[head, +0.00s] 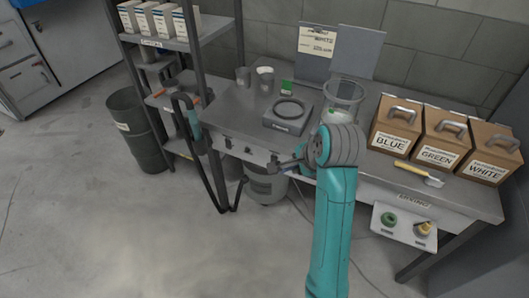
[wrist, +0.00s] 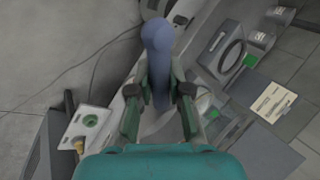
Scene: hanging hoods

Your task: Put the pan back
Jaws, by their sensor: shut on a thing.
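My gripper (wrist: 158,92) is shut on a blue-grey piece (wrist: 157,45) with a rounded far end, which I take to be the pan, though its full shape is unclear. In the head view the held piece (head: 287,163) shows as a small dark shape at the bench's front edge, left of my wrist, and my arm hides most of the gripper. The scale (head: 289,116) stands on the bench behind, with a dark ring (head: 290,106) on top and no pan on it. The scale also shows in the wrist view (wrist: 208,54).
A clear container (head: 344,92) stands right of the scale, close behind my wrist. Boxes marked blue (head: 393,141), green (head: 439,154) and white (head: 486,168) line the bench's right side. Cups (head: 264,80) stand at the left.

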